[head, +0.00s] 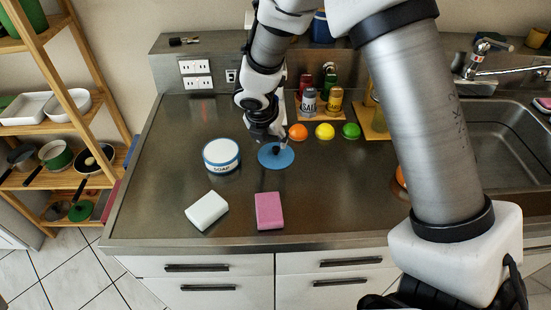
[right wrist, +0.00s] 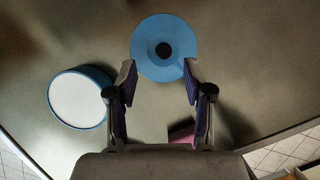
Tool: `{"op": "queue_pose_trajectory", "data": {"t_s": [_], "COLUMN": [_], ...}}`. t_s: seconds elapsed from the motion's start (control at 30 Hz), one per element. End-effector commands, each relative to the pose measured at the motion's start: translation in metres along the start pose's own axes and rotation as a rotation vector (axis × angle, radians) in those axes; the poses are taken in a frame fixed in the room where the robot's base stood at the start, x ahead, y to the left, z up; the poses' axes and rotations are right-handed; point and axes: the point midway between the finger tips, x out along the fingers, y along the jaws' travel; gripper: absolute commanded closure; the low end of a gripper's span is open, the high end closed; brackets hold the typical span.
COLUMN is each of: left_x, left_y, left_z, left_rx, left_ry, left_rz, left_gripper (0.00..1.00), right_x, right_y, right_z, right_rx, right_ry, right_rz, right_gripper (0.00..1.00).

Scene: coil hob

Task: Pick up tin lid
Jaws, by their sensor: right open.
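The tin lid (head: 270,160) is a flat blue disc with a dark knob in its middle, lying on the steel counter. It also shows in the right wrist view (right wrist: 148,65), just beyond my fingertips. My right gripper (head: 272,143) is over the lid in the head view, hiding part of it. In the right wrist view my right gripper (right wrist: 160,78) is open and empty, with its two fingers on either side of the lid's near edge. A white soap tin (head: 221,156) with blue bands stands left of the lid. My left gripper is not in view.
A white block (head: 207,211) and a pink sponge (head: 269,211) lie near the front. An orange (head: 298,132), a lemon (head: 325,131) and a lime (head: 351,131) sit behind, near spice jars (head: 309,101). The sink (head: 500,140) is at right.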

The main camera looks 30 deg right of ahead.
Motion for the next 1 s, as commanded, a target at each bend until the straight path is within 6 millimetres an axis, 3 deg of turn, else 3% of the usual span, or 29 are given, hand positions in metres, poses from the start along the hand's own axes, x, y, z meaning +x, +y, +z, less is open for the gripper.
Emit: {"op": "queue_pose_trajectory", "data": {"t_s": [0.3,0.53,0.57,0.7,1.0], "left_x": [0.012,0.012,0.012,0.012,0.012], "left_y": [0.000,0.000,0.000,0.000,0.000], "left_z": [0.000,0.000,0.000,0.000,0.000], "left_rx": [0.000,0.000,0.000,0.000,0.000], "left_ry": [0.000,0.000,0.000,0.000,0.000], "left_rz": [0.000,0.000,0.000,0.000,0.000], "left_gripper": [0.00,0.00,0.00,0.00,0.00], "right_x": [0.052,0.055,0.055,0.055,0.055], "right_y": [-0.003,-0.003,-0.003,-0.003,-0.003], "right_z": [0.000,0.001,0.001,0.001,0.000], "right_rx": [0.000,0.000,0.000,0.000,0.000], "right_ry": [0.001,0.000,0.000,0.000,0.001], "right_rz": [0.000,0.000,0.000,0.000,0.000], "right_gripper": [0.49,0.49,0.52,1.00,1.00]}}
